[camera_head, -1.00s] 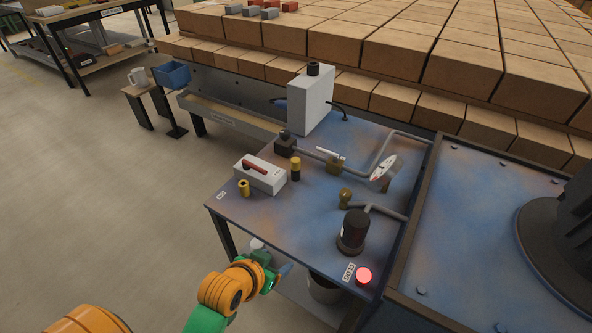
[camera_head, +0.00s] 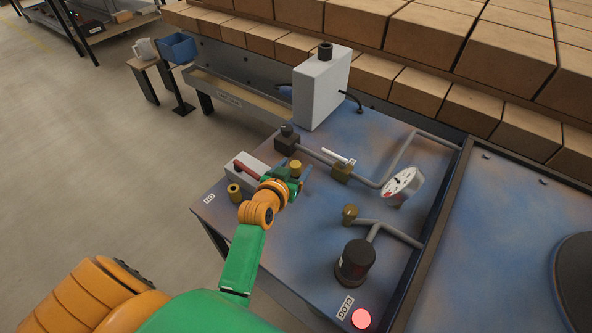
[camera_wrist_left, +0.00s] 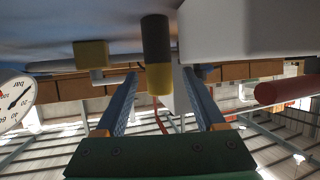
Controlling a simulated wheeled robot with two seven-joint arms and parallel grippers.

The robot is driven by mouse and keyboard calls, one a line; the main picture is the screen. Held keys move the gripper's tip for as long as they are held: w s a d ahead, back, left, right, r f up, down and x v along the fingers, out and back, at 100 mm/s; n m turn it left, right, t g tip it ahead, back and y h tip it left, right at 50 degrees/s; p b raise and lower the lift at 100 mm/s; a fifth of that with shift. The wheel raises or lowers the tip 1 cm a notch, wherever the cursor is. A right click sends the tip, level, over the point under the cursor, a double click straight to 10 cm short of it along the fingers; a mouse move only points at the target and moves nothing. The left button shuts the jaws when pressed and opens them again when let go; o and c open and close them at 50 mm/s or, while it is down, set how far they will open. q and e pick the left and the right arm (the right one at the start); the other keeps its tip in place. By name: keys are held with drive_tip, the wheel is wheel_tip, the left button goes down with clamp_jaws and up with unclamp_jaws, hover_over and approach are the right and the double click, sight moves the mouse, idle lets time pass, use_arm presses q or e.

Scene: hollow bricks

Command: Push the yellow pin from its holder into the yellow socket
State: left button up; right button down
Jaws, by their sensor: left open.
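The yellow pin (camera_head: 295,167) shows as a yellow upright cylinder top on the blue table, just beyond my left gripper. In the left wrist view, which is upside down, the yellow part (camera_wrist_left: 159,78) continues into a dark cylinder (camera_wrist_left: 155,38) that looks like its holder. My left gripper (camera_head: 293,179) is open. In the wrist view its two blue fingers (camera_wrist_left: 160,88) lie either side of the yellow part with gaps. A short yellow cylinder, apparently the yellow socket (camera_head: 234,191), stands near the table's left edge. My right gripper is not in view.
A white box (camera_head: 238,172) with a red handle (camera_head: 246,170) stands left of the gripper. A valve with a white lever (camera_head: 338,157), a gauge (camera_head: 402,184), pipes and a black cylinder (camera_head: 355,261) stand to the right. A tall grey box (camera_head: 321,88) is behind.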

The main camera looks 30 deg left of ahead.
use_arm(q)
drive_tip(key=shift+w+f, duration=0.15)
drive_tip(key=shift+w, duration=0.1)
drive_tip(key=shift+s, duration=0.15)
drive_tip(key=shift+c, duration=0.7)
clamp_jaws()
